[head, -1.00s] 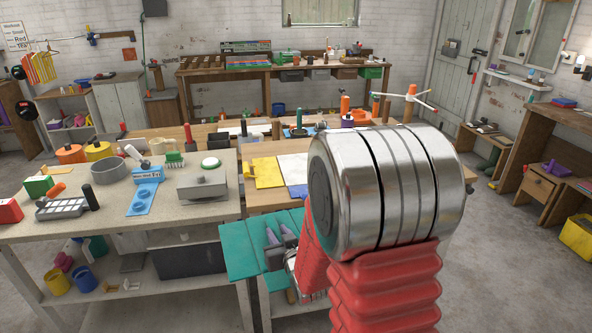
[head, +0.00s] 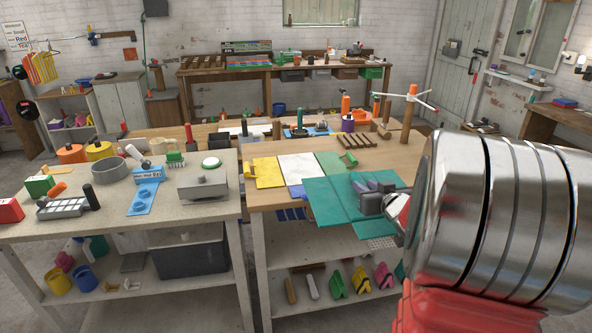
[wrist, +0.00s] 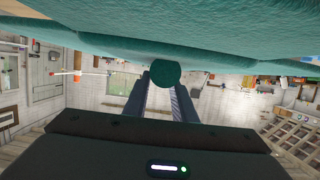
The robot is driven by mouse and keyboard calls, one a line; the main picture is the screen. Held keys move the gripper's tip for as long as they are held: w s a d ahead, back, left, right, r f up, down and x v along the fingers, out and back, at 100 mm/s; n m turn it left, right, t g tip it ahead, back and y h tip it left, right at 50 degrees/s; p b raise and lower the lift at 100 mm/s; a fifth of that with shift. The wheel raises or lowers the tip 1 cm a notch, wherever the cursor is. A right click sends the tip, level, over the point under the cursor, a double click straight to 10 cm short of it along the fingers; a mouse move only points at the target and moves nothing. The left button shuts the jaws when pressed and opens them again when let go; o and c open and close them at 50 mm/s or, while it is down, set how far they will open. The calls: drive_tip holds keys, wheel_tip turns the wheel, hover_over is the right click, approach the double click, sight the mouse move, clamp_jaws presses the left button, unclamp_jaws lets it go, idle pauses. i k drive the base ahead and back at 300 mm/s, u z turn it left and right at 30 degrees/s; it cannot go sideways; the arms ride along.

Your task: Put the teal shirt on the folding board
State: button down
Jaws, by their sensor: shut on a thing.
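The teal shirt (head: 328,203) is spread fairly flat in my gripper (head: 374,197), which is shut on its right part. In the head view it covers part of the right bench's front edge; its height above the bench is hard to tell. In the wrist view the teal cloth (wrist: 190,28) fills the top, with a bunched bit between the fingers of my gripper (wrist: 165,80). The folding board seems to be the flat panels on the bench: yellow (head: 266,173), white (head: 301,168) and green (head: 336,161). The shirt overlaps the lower edges of the white and green panels in the picture.
A slatted wooden piece (head: 361,136) lies behind the panels, and a post with white arms (head: 408,106) stands at the back right of the bench. The left bench (head: 215,212) holds a grey box (head: 203,183) and other items. A lower shelf (head: 330,245) carries colored clips.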

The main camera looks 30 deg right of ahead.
sight(301, 166)
drive_tip(key=z, duration=0.1)
drive_tip(key=i, duration=1.5)
drive_tip(key=u, duration=0.1)
